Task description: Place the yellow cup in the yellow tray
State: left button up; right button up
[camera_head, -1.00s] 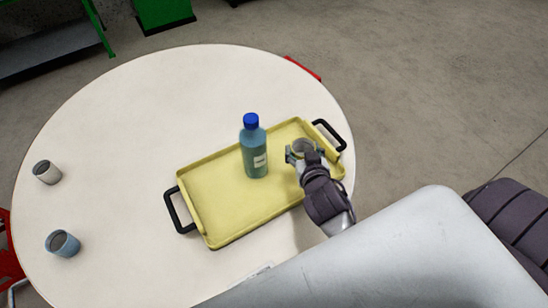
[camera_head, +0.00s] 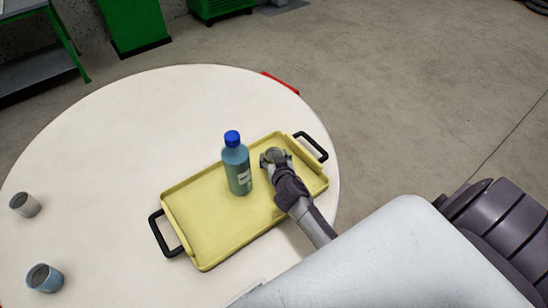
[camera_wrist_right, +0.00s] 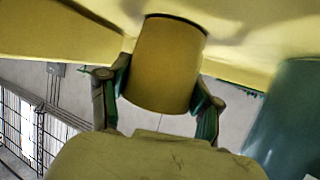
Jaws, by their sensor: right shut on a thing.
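The yellow tray (camera_head: 210,235) lies on the round white table, with a black handle at each end. The yellow cup (camera_wrist_right: 163,60) is between the fingers of my right gripper in the right wrist view. My right gripper (camera_head: 275,158) is over the right part of the tray and shut on the cup. In the head view the gripper mostly hides the cup. I cannot tell whether the cup's base touches the tray. My left gripper is not in view.
A teal bottle (camera_head: 237,168) with a blue cap stands upright in the tray, close left of my right gripper. A grey cup (camera_head: 25,205) and a blue cup (camera_head: 45,278) stand at the table's left. The tray's left part is bare.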

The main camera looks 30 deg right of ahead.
jog(key=shift+f, duration=0.15)
jog(key=o, duration=1.2)
